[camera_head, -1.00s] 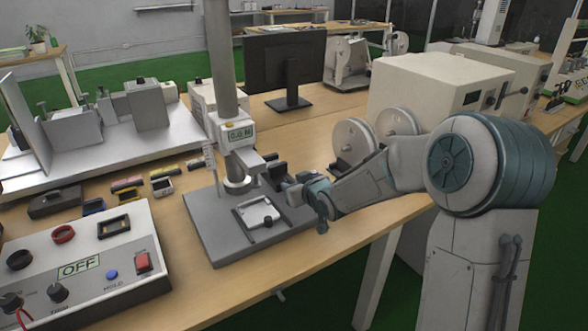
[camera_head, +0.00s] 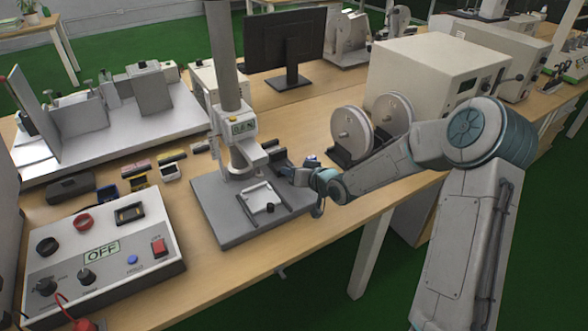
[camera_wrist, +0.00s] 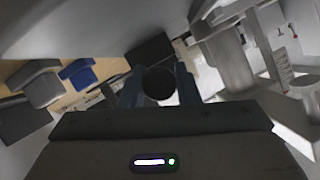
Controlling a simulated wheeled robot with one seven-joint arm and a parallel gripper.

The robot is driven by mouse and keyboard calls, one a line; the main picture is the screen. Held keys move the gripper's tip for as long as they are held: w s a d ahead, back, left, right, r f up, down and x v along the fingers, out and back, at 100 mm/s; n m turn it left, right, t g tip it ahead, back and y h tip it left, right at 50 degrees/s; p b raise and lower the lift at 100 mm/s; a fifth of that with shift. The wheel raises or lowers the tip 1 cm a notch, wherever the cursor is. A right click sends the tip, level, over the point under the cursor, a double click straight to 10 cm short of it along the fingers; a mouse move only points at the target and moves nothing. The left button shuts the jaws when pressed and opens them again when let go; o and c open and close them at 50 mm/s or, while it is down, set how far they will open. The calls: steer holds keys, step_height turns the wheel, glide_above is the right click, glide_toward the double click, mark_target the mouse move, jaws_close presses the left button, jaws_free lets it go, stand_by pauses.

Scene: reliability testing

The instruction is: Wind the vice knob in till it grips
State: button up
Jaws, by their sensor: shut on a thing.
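The test stand (camera_head: 222,65) rises from a grey base plate (camera_head: 221,225) on the bench. A small pale vice (camera_head: 259,198) lies on that plate, below the stand's head. My gripper (camera_head: 284,169) is at the right side of the stand, just behind and right of the vice. In the wrist view, a dark round knob (camera_wrist: 158,84) sits between the two fingers of my gripper (camera_wrist: 160,88), which are shut on it. In the head view my gripper hides the knob. I cannot tell whether the vice jaws grip anything.
A control box (camera_head: 104,250) reading OFF stands at front left. Several small items lie behind it. Two reels (camera_head: 352,130) and a large beige instrument (camera_head: 432,80) stand right of the stand. A monitor (camera_head: 284,52) is behind. The bench front edge is close below the base plate.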

steer(key=o, duration=1)
steer(key=shift+c, duration=0.2)
steer(key=p+v, duration=0.2)
steer(key=v, duration=1.1)
steer(key=shift+s+d, duration=0.25)
steer(key=shift+s, duration=0.1)
steer(key=shift+r, duration=0.1)
